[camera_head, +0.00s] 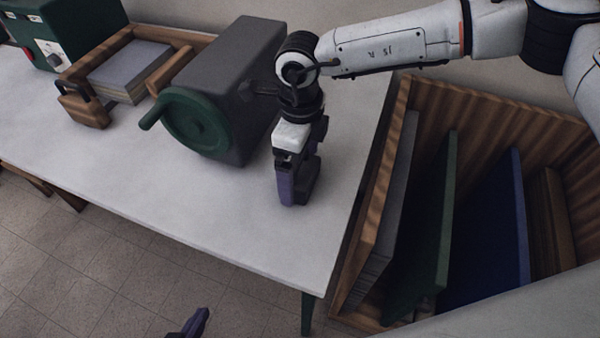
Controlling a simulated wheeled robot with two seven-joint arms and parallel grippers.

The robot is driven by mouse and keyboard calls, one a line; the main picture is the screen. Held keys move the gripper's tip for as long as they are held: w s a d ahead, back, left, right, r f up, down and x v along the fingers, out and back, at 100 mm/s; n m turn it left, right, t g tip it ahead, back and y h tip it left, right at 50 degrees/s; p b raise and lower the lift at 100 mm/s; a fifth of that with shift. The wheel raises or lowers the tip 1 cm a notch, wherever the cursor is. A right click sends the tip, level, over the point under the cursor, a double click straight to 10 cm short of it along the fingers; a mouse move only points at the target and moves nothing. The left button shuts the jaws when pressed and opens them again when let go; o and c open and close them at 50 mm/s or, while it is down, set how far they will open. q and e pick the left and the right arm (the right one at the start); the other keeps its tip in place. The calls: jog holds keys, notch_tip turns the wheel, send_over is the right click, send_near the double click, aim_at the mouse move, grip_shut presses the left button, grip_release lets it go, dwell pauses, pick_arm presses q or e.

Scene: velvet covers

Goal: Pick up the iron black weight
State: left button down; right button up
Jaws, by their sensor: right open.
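My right gripper (297,185) points down over the white table (240,225), beside the right end of the dark grey machine. Its purple and dark fingers are low, close to the table top. Its jaws are open, but the gap between them is seen nearly edge-on. I cannot clearly make out an iron black weight; the gripper may hide it, and the dark shape at the fingers cannot be told apart from them. Only a purple tip of my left gripper (190,325) shows at the bottom edge, off the table's front.
The dark grey machine (225,75) has a green handwheel (200,125). Left of it are a wooden tray (185,38) with grey sheets (128,70) and a wooden block (82,108) with a black handle. A wooden crate (480,100) of upright boards stands right of the table. The table's front is clear.

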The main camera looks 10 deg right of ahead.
jog(key=c, duration=2)
jog(key=shift+w+r, duration=0.1)
jog(key=shift+r, duration=0.1)
jog(key=shift+c, duration=0.9)
jog(key=shift+r, duration=0.1)
